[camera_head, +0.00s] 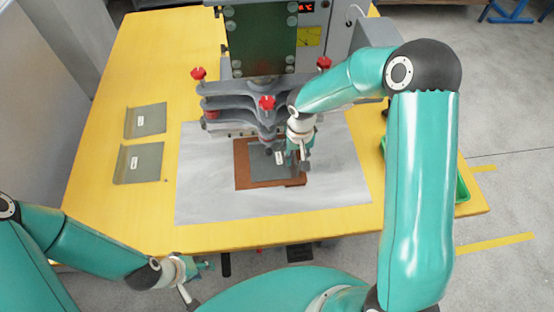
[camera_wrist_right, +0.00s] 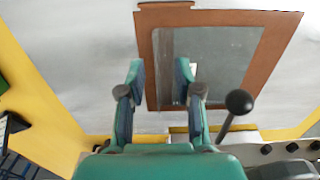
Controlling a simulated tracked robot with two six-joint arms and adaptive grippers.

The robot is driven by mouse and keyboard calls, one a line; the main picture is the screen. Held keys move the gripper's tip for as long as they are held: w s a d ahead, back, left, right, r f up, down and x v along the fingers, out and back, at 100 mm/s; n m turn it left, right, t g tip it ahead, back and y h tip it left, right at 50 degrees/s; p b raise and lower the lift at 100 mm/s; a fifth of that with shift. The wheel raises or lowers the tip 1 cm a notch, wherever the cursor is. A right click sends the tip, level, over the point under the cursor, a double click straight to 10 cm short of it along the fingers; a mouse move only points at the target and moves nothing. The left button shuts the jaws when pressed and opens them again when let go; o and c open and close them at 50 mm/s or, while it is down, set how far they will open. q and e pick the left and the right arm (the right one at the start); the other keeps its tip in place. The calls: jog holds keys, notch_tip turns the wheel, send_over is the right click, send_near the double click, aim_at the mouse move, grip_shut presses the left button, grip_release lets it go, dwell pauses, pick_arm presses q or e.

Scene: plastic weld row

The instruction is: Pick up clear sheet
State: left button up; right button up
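A grey, see-through sheet (camera_head: 262,165) lies on a brown rectangular plate (camera_head: 242,177) under the press. In the right wrist view the sheet (camera_wrist_right: 215,55) shows as a smooth grey panel with the brown plate (camera_wrist_right: 275,40) around it. My right gripper (camera_head: 300,163) is over the right part of the plate in the head view. In the wrist view its two fingers (camera_wrist_right: 160,85) are apart, with the plate's edge and sheet's edge between them; nothing is visibly gripped. Contact cannot be told. My left gripper (camera_head: 198,267) is off the table's front edge; its fingers are unclear.
Two similar labelled grey sheets (camera_head: 139,163) (camera_head: 146,120) lie at the left on the yellow table (camera_head: 95,215). A grey press (camera_head: 240,100) with red knobs stands behind the plate. A pale mat (camera_head: 210,205) lies under the plate. A green bin (camera_head: 462,188) is at the right.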

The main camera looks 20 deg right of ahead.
jog(key=f, duration=0.1)
jog(key=f+b, duration=0.1)
jog(key=f, duration=0.3)
jog(key=shift+s+d+b, duration=0.1)
jog(key=shift+d+b, duration=0.2)
jog(key=shift+b, duration=0.1)
grip_shut()
